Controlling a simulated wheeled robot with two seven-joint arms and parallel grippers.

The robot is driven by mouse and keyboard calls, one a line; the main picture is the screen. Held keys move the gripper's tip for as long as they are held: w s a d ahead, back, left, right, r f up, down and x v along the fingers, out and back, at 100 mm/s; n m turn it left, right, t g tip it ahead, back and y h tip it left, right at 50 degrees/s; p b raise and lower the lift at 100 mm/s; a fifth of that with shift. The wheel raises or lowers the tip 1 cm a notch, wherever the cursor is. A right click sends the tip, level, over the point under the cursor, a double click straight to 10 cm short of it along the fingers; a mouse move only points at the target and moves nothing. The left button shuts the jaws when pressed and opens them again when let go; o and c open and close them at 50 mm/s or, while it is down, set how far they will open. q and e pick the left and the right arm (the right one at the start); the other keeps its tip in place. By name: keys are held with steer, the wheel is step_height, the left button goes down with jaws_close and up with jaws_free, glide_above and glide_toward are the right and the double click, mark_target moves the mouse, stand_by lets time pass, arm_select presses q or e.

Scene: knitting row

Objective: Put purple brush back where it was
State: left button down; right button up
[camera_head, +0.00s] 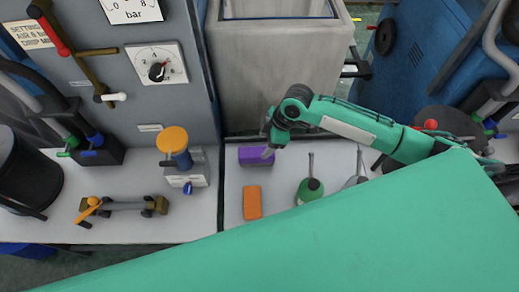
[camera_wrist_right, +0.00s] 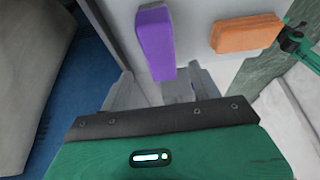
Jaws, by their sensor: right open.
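The purple brush (camera_head: 257,156) looks like a plain purple block and lies at the back of the white bench, just right of the dark divider. In the right wrist view the purple brush (camera_wrist_right: 155,42) stretches away from me, its near end in line with the gap between the fingers. My right gripper (camera_head: 268,153) is at the brush's right end in the head view. In the right wrist view my right gripper (camera_wrist_right: 164,86) is open, a finger on each side of the gap. I cannot tell whether it touches the brush. My left gripper is not in view.
An orange block (camera_head: 252,202) lies in front of the brush. A green oil can (camera_head: 309,190) and a grey funnel-like tool (camera_head: 355,178) stand to the right. A grey bin (camera_head: 283,75) rises behind the bench. A grey gauge panel (camera_head: 130,60) stands at left.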

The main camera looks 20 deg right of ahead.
steer(key=shift+v, duration=2.2)
steer(key=shift+s+f, duration=0.1)
